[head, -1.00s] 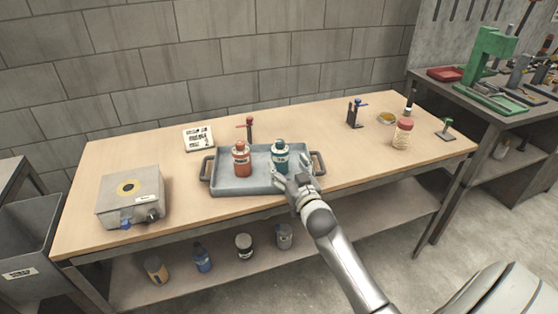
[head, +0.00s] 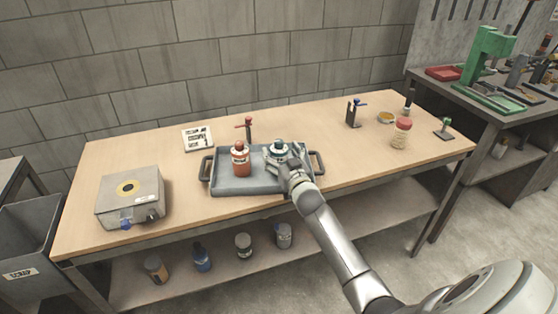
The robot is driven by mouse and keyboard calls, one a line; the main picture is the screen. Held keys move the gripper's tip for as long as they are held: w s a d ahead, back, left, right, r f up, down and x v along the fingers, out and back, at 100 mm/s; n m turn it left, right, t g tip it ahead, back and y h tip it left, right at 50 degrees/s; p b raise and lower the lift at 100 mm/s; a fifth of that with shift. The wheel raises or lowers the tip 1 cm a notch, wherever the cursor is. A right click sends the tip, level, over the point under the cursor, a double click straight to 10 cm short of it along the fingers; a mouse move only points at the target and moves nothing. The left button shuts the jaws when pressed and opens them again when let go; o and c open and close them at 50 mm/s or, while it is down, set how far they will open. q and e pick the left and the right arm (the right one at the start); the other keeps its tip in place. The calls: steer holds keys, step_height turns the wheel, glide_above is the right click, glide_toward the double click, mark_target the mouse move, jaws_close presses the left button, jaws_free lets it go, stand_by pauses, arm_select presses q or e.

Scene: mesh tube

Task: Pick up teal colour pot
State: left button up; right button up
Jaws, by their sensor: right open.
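The teal pot (head: 279,146) stands in the grey tray (head: 228,186), in the right half. Only its top and cap show clearly; my gripper hides its lower body. My right gripper (head: 279,155) is at the pot, with its open fingers seemingly on both sides of it. Whether the fingers touch the pot cannot be told. My left gripper is out of view.
A red-orange pot (head: 240,160) stands close by on the left in the same tray. The tray has raised walls and side handles. A grey box (head: 130,195) is at the left of the table (head: 350,165). A red-capped jar (head: 401,133) stands to the right.

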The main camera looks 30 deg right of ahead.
steer(key=c, duration=1.1)
steer(key=shift+c, duration=0.4)
steer(key=shift+r, duration=0.15)
